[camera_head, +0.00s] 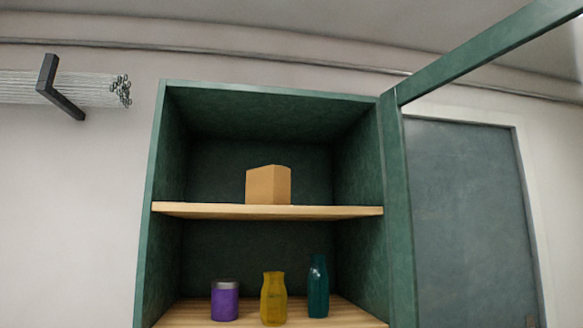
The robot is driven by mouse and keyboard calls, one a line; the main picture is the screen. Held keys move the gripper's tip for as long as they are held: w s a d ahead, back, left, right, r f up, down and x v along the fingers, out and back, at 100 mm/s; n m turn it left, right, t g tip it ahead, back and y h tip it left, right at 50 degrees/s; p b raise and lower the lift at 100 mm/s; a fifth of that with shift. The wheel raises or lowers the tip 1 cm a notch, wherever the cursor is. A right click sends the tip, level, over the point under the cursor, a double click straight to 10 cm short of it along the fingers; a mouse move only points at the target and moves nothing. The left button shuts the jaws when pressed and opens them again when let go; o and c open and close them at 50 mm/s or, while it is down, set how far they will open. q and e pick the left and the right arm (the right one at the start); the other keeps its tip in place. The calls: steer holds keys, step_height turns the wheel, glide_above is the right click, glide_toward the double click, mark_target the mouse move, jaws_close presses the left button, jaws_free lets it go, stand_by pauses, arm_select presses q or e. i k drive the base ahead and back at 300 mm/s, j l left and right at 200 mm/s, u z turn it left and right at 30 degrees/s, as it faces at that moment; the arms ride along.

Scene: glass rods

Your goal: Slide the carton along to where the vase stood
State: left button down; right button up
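I cannot tell which of these, if either, is the vase. Neither of my grippers is in view.
A purple jar (225,301) with a grey lid stands left on the lower shelf. The cabinet's door (395,180) hangs open at the right. Glass rods (85,88) rest on a dark wall bracket (47,75) at upper left. The upper shelf is bare on both sides of the carton.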

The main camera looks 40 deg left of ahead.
mark_target(271, 185)
steer(key=k, duration=0.65)
steer(key=u, duration=2.65)
steer(key=k+l, duration=0.1)
steer(key=l, duration=0.25)
steer(key=k+l, duration=0.1)
steer(key=l, duration=0.25)
steer(key=k+l, duration=0.1)
steer(key=l, duration=0.3)
steer(key=u, duration=0.05)
